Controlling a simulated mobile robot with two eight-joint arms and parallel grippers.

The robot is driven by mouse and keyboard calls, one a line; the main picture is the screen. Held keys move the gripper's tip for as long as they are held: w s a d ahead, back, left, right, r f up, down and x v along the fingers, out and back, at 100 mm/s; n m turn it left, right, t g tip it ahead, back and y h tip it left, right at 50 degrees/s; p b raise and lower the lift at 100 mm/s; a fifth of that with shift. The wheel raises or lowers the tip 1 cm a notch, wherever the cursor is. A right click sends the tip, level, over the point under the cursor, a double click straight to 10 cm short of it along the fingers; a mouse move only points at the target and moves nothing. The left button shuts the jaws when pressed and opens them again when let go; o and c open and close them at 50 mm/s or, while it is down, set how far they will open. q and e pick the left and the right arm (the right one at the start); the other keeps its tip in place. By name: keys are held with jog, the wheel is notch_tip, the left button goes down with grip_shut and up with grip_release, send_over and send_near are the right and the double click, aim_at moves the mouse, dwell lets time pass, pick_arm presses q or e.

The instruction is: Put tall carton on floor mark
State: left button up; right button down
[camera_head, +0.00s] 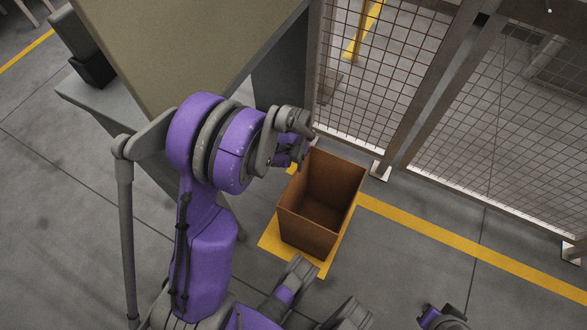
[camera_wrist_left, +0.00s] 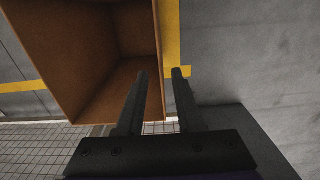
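The tall carton (camera_head: 309,233) is a brown open-topped box. It stands upright on the yellow floor mark (camera_head: 270,242), whose yellow shows around its base at the left, front and right. My left gripper (camera_head: 303,160) is at the carton's far left rim, partly hidden by its own wrist. In the left wrist view the carton (camera_wrist_left: 75,60) fills the upper left. The fingers of my left gripper (camera_wrist_left: 160,73) are apart, one over the carton's inside and one outside its wall, with a gap between them. Part of my right arm shows at the bottom edge; its fingers are not clear.
A mesh fence (camera_head: 385,75) with posts stands just behind the carton. A grey table (camera_head: 100,105) and a large beige panel (camera_head: 180,50) stand at the left, close to my left arm. A yellow floor line (camera_head: 470,252) runs right across open floor.

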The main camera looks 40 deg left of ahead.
pick_arm(q)
jog(key=shift+d+r, duration=0.15)
jog(key=shift+r, duration=0.35)
jog(key=s+d+r+m+t, duration=0.2)
jog(key=s+d+r+t, duration=0.2)
jog(key=s+d+r, duration=0.9)
jog(key=shift+s+d+r+m, duration=0.35)
jog(key=shift+s+d, duration=0.2)
jog(key=shift+s, duration=0.35)
